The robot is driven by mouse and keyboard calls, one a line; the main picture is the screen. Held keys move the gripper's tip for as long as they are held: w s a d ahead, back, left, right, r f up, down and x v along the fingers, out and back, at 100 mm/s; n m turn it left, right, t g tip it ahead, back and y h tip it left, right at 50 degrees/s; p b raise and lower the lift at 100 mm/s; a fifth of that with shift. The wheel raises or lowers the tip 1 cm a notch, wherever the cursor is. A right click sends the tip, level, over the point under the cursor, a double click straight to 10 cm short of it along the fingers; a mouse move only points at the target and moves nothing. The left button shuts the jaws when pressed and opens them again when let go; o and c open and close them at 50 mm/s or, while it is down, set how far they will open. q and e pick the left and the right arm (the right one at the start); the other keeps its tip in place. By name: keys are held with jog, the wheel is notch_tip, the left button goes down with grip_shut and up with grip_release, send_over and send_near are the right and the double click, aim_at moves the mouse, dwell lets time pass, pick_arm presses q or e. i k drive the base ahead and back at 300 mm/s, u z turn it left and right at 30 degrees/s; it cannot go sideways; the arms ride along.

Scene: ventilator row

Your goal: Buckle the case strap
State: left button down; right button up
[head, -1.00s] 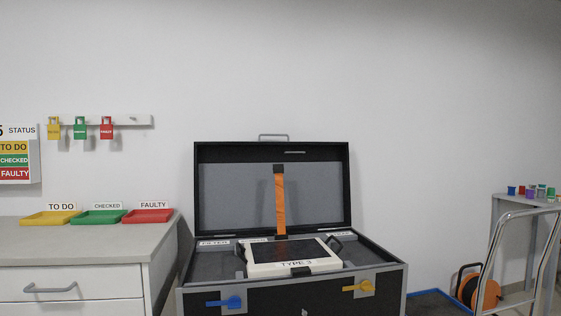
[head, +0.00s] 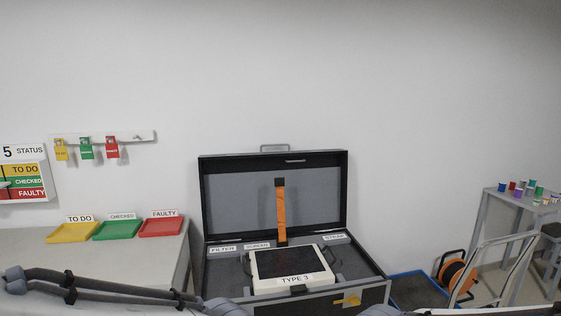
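The black case (head: 214,200) stands open in the middle, its lid upright against the wall. The orange strap (head: 281,217) hangs down the inside of the lid, with a dark piece (head: 280,182) at its top end. Its lower end reaches the back of a white device (head: 318,279) marked TYPE 3, which lies in the case. A dark piece (head: 298,289) sits at the device's front edge. A yellow latch (head: 347,300) is on the case front. My arms show along the bottom edge, in front of the case. Neither gripper's fingers can be seen.
A counter (head: 120,262) with a yellow tray (head: 72,233), a green tray (head: 116,230) and a red tray (head: 161,227) is on the left. A blue-edged mat (head: 418,292), an orange reel (head: 454,275) and a trolley (head: 498,262) are on the right. The case's top is open.

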aim_at(279, 181)
jog(key=z, duration=0.4)
jog(key=i, duration=2.05)
jog(key=u, duration=0.35)
